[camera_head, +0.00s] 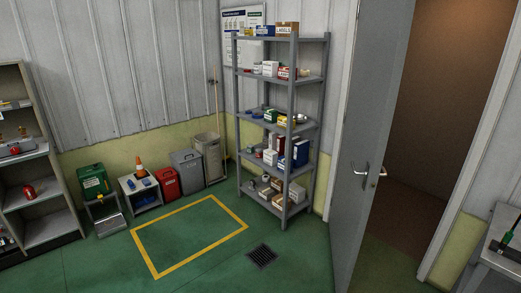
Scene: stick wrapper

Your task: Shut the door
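The grey door (371,130) stands open at the right of the head view, swung into the room. Its lever handle (362,174) is on the door's face near the free edge, and a second knob or handle end (382,172) shows on the other side of that edge. The doorway (440,110) beside it is open, with a brown surface beyond. The pale door frame (480,140) stands at the right of the opening. My gripper is not in view.
A grey shelf unit (291,140) with boxes stands left of the door. A workbench (505,250) is at the lower right. Bins, including a red one (166,183), line the back wall.

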